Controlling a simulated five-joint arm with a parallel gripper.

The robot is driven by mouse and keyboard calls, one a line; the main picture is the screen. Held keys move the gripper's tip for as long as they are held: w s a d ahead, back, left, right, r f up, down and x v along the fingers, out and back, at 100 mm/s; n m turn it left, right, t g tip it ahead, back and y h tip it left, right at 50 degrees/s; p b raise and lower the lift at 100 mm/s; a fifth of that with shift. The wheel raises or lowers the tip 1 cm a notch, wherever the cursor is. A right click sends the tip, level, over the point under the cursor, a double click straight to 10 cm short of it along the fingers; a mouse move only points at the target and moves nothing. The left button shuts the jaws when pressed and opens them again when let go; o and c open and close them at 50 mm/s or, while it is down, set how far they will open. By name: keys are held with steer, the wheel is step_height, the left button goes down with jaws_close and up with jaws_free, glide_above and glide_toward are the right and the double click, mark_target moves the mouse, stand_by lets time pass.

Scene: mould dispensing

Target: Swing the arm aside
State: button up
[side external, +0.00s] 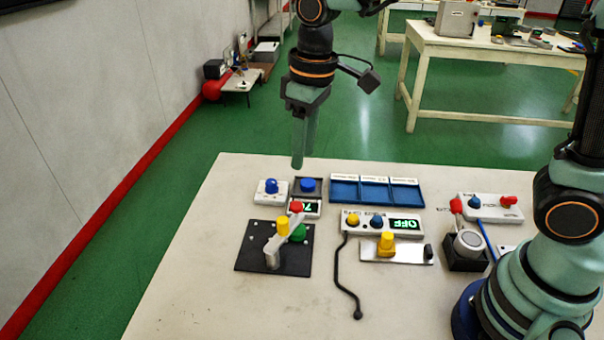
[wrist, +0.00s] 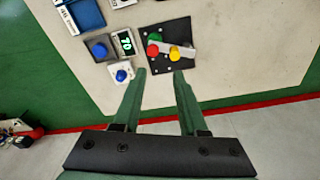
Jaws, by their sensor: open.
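A black plate (side external: 245,262) lies on the table and carries a pale grey arm (side external: 272,258) with a yellow knob (side external: 283,228). A red knob (side external: 296,207) and a green knob (side external: 299,236) are close by it. In the wrist view the plate (wrist: 184,89) shows ahead of my fingers, with the grey arm (wrist: 189,47), yellow knob (wrist: 174,53), red knob (wrist: 153,51) and green knob (wrist: 155,38). My gripper (side external: 298,164) hangs above the table's far edge, apart from the plate. In the wrist view my gripper (wrist: 160,73) is open and empty.
Behind the plate are a blue-knob box (side external: 270,191), a blue button box (side external: 308,186) and a blue tray (side external: 374,191). An "OFF" display panel (side external: 382,223) and a black cable (side external: 343,275) are to its right. The table (side external: 190,270) is clear at left.

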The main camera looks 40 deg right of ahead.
steer(key=n+g, duration=0.1)
glide_toward(282, 219)
step_height(282, 219, down, 10)
steer(key=shift+a+f, duration=0.1)
stand_by(0.5)
jaws_close()
stand_by(1.3)
